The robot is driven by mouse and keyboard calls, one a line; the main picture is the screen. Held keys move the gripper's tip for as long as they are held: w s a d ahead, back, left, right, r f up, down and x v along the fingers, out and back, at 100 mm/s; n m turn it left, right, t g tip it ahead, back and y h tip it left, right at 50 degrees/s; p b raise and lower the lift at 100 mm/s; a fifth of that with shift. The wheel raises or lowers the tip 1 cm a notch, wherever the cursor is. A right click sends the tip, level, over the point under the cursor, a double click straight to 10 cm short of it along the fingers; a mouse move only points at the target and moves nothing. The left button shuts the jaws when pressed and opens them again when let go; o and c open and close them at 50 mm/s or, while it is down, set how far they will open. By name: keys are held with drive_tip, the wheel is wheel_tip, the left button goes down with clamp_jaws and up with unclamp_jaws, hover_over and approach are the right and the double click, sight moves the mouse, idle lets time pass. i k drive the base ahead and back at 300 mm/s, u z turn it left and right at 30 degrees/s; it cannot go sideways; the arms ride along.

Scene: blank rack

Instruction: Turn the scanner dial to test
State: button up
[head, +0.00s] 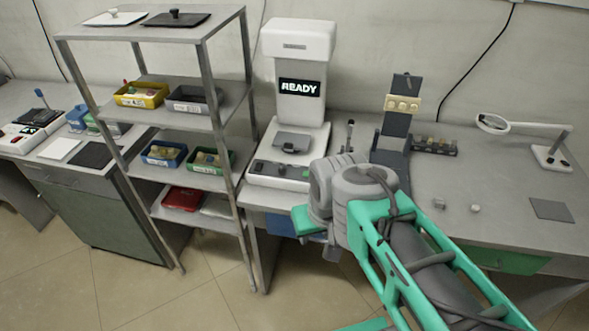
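The scanner (299,46) is a tall white machine on the bench, and its black screen (299,87) reads READY. Its base has a grey plate (293,141) and a dark front control strip (279,171) with small round controls. Which of these is the dial, and where it points, is too small to tell. My green and grey arm crosses the lower right and stands in front of the bench, just right of the scanner base. My gripper's fingers do not show.
A metal shelf rack (217,121) with several small bins stands close to the scanner's left. A dark stand with a beige block (403,104) is on the right, beside a small rack of parts (434,146). A magnifier lamp (553,153) stands far right.

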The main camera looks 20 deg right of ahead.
sight(282, 171)
drive_tip(key=k, duration=0.5)
drive_tip(key=z, duration=0.9)
drive_tip(key=i, duration=0.75)
drive_tip(key=u, duration=2.35)
